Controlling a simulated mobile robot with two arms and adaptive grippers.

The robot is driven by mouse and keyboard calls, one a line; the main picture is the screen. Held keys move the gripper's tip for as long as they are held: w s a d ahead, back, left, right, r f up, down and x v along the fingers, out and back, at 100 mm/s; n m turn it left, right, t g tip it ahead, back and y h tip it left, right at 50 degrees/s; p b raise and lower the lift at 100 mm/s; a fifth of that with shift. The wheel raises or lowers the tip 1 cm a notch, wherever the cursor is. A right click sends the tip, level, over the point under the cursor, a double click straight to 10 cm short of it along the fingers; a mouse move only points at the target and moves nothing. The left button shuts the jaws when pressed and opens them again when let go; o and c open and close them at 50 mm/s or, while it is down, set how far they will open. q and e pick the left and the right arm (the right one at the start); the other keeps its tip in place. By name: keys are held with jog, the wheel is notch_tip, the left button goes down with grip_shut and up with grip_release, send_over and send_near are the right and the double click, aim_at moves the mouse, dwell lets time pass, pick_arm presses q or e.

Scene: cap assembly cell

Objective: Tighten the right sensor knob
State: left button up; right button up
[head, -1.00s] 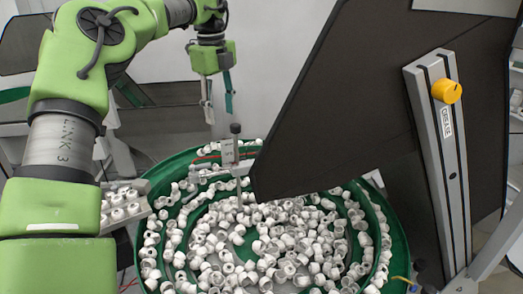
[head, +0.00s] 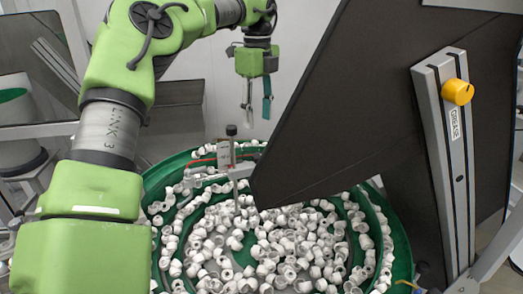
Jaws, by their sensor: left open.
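My left gripper (head: 257,101) hangs open and empty above the back of the green bowl, fingers pointing down. Below it, a sensor post with a dark knob (head: 231,130) on top stands at the bowl's back rim; the fingertips are above and to the right of this knob in the picture, apart from it. A yellow knob (head: 457,92) sits on a grey metal rail at the right, far from the gripper. I cannot tell from this view which knob is the right sensor knob. My right gripper is not in view.
The green bowl (head: 399,232) is filled with many white caps. A large dark panel (head: 345,110) stands over its right side, close to the gripper. The grey rail (head: 451,160) is fixed to the panel. A pale wall is behind the gripper.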

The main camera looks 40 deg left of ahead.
aim_at(258, 155)
pick_arm(q)
notch_tip(258, 155, down, 10)
jog(key=p, duration=0.2)
jog(key=shift+a+r+p, duration=0.1)
jog(key=shift+p, duration=0.3)
jog(key=shift+f, duration=0.8)
jog(key=c, duration=1.1)
